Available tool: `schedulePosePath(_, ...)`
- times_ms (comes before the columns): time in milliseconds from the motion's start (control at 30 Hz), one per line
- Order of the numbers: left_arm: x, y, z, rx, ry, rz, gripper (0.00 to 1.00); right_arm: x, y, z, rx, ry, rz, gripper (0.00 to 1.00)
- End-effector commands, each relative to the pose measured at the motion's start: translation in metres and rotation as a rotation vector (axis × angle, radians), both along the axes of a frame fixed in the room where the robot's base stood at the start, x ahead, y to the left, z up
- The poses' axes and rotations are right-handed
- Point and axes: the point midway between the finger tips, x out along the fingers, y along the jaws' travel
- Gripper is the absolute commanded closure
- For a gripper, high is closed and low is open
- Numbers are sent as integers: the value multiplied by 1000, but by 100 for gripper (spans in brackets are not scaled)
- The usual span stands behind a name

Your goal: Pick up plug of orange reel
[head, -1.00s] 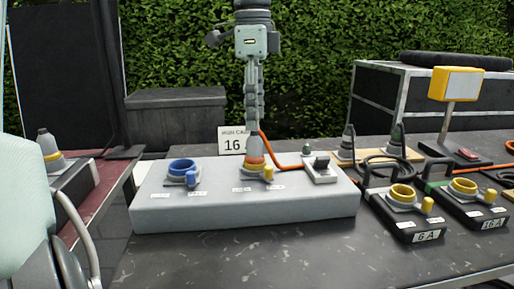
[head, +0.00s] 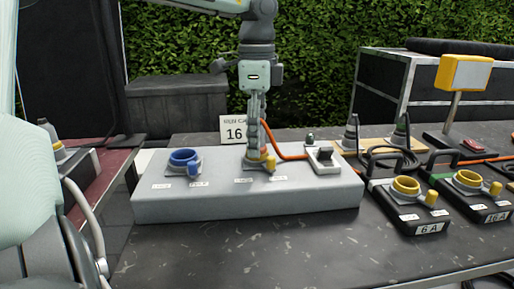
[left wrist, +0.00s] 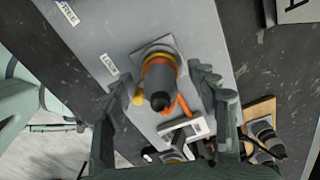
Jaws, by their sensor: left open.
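The grey plug with an orange ring (left wrist: 160,75) stands in the middle socket of the long grey box (head: 240,203), with an orange cable (head: 285,152) running from it. My left gripper (head: 257,152) points down from above over this plug. In the left wrist view my left gripper (left wrist: 162,84) is open, one finger on each side of the plug, with visible gaps. In the head view the gripper mostly hides the plug. My right gripper is not in view.
A blue socket (head: 184,160) sits left on the grey box and a white switch block (head: 322,158) right of the plug. A card marked 16 (head: 234,130) stands behind. Black units with yellow sockets (head: 406,187) stand at right. The front table is clear.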

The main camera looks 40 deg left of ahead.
Motion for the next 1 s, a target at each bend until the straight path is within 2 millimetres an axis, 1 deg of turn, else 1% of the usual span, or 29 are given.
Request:
schedulePosePath(67,0,0,0,0,0,0,42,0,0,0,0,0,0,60)
schedulePosePath(500,0,0,1,1,-1,0,97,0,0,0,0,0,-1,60)
schedulePosePath(833,1,0,4,2,-2,0,98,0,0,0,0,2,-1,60)
schedulePosePath(933,1,1,12,3,-3,0,98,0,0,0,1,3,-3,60)
schedulePosePath(1000,1,0,21,3,-4,0,98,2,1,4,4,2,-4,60)
